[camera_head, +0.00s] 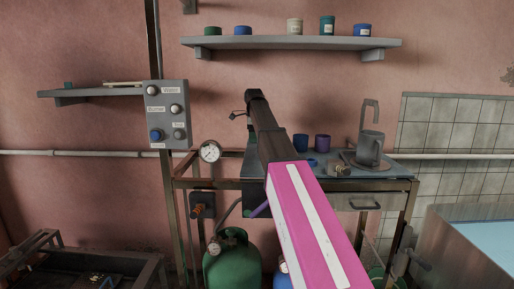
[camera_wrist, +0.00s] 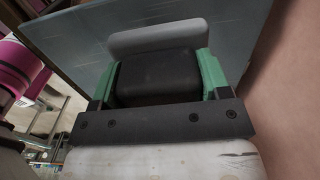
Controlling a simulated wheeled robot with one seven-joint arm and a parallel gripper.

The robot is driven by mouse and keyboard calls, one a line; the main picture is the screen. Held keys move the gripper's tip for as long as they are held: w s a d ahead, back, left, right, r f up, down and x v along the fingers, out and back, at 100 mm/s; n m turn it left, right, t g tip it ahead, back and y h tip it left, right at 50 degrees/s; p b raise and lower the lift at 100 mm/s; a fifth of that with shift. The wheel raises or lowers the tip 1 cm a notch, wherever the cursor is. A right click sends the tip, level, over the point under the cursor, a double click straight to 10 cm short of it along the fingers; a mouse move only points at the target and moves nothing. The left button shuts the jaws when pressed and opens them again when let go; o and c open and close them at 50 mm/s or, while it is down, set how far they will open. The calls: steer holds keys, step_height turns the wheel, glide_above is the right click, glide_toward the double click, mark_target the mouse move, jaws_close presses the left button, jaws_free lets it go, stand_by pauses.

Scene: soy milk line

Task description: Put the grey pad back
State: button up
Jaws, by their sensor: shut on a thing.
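In the wrist view my gripper (camera_wrist: 158,62) has its two green fingers shut on a block with a dark body and a light grey, rounded far edge, which looks like the grey pad (camera_wrist: 155,38). A flat blue-grey surface (camera_wrist: 255,30) lies beyond the pad. I cannot tell whether the pad touches it. In the head view my pink and dark arm reaches up to the workbench (camera_head: 395,183), and I cannot make out the gripper or the pad there.
A shelf (camera_head: 290,43) with several jars hangs above. A button panel (camera_head: 167,115) and pressure gauge (camera_head: 210,151) are left. A green gas bottle (camera_head: 232,262) stands below.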

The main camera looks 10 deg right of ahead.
steer(key=shift+w+d+f, duration=0.35)
steer(key=shift+d+f, duration=0.25)
steer(key=shift+d, duration=0.25)
steer(key=shift+f, duration=1.95)
steer(key=o, duration=0.9)
steer(key=shift+f, duration=0.1)
step_height(320, 180, up, 12)
steer(key=shift+r, duration=0.15)
